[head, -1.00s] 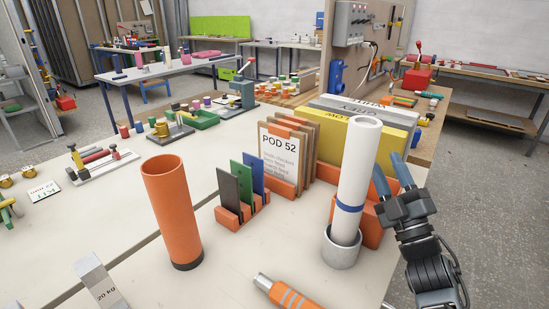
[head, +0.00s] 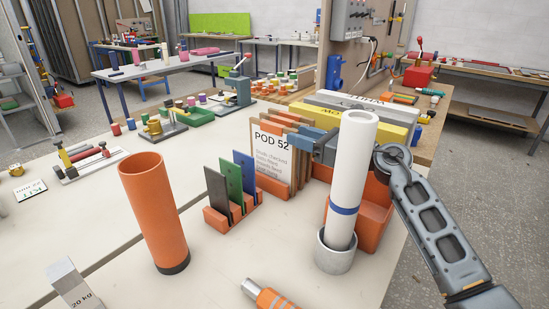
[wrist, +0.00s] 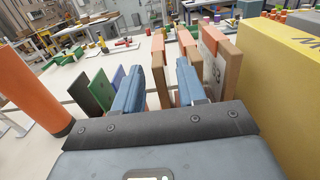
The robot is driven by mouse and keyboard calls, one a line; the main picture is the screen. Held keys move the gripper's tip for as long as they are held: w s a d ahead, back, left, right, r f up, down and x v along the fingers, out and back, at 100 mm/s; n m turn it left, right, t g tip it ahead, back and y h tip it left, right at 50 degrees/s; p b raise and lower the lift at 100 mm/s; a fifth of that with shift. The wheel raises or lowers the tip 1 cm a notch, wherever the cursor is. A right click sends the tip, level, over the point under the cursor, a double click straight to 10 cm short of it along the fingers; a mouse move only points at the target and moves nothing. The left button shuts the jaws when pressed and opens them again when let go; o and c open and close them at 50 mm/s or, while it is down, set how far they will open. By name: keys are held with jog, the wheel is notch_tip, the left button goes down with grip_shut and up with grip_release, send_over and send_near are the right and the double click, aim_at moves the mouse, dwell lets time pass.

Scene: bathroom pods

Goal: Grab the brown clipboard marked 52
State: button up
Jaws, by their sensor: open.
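The brown clipboard marked POD 52 (head: 271,160) stands upright at the front of a row of brown clipboards in an orange rack, its white sheet facing the head camera. My gripper (head: 298,131) is at the upper right side of this row, its blue fingers partly hidden among the boards and behind the white roll. In the wrist view, my gripper (wrist: 160,80) is open. A narrow brown board edge (wrist: 159,62) shows between or just beyond the fingers, its number unreadable. More brown clipboards (wrist: 211,62) stand to the right of the fingers.
A white roll (head: 352,165) in a grey cup stands before my arm, close to it. An orange bin (head: 374,212) and a yellow binder (head: 375,132) are near the row. Green, blue and dark plates (head: 234,178) stand left. An orange tube (head: 153,210) stands farther left.

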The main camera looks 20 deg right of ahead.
aim_at(281, 130)
jog(key=x, duration=0.6)
jog(key=shift+w+a+f+p, duration=0.1)
jog(key=shift+a+p, duration=0.1)
jog(key=shift+p, duration=0.15)
jog(key=shift+c, duration=0.3)
grip_shut()
